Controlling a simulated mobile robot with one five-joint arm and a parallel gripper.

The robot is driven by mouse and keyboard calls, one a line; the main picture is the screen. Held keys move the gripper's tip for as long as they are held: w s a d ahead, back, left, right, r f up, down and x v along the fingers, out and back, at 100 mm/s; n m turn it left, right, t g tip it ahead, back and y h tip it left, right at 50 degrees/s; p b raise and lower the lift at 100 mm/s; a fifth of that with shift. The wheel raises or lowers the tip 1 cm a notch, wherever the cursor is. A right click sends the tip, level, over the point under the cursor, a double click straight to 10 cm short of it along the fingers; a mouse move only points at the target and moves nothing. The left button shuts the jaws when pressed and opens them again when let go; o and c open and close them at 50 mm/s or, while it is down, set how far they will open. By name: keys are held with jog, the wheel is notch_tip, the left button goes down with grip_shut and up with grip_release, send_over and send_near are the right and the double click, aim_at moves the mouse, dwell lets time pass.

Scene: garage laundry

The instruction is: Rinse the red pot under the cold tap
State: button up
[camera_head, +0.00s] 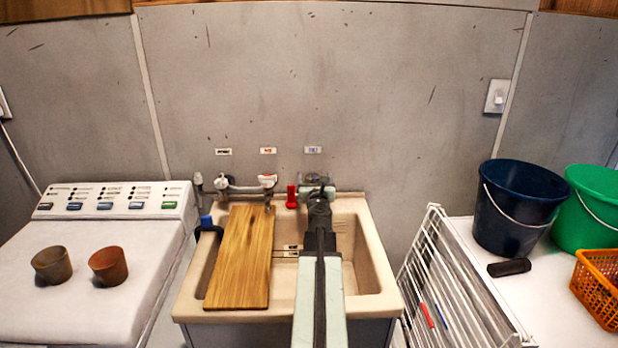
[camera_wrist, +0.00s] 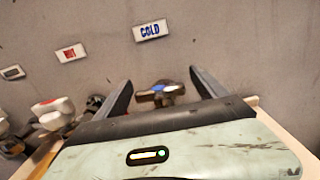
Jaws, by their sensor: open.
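The reddish-brown pot (camera_head: 108,266) stands upright on the white washing machine at the left, right of a browner pot (camera_head: 51,265). My gripper (camera_head: 316,190) is far from both, at the back of the sink below the blue-lettered label. In the wrist view my gripper (camera_wrist: 160,84) is open and empty. The cold tap (camera_wrist: 160,94), with a blue mark, shows between its fingers, under the COLD label (camera_wrist: 151,31). I cannot tell whether the fingers touch the tap. My arm hides most of this tap in the head view.
A wooden board (camera_head: 240,258) covers the left of the sink (camera_head: 375,265). Another tap (camera_head: 266,182) is left of my gripper, with a small red object (camera_head: 291,197) between. A white rack (camera_head: 455,290), blue bucket (camera_head: 515,208), green bucket (camera_head: 590,210) and orange basket (camera_head: 598,288) stand right.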

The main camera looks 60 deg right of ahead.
jog(key=shift+a, duration=0.1)
jog(key=c, duration=1.4)
jog(key=shift+o, duration=0.2)
jog(key=n+t+y, duration=0.2)
jog(key=shift+w+t+y, duration=0.1)
jog(key=shift+t+y, duration=0.2)
jog(key=shift+t, duration=0.1)
jog(key=shift+n+t+y, duration=0.5)
jog(key=shift+n+y, duration=0.1)
jog(key=shift+n, duration=0.1)
jog(key=shift+w, duration=0.1)
jog(key=o, duration=1.4)
jog(key=shift+a, duration=0.1)
jog(key=shift+c, duration=0.2)
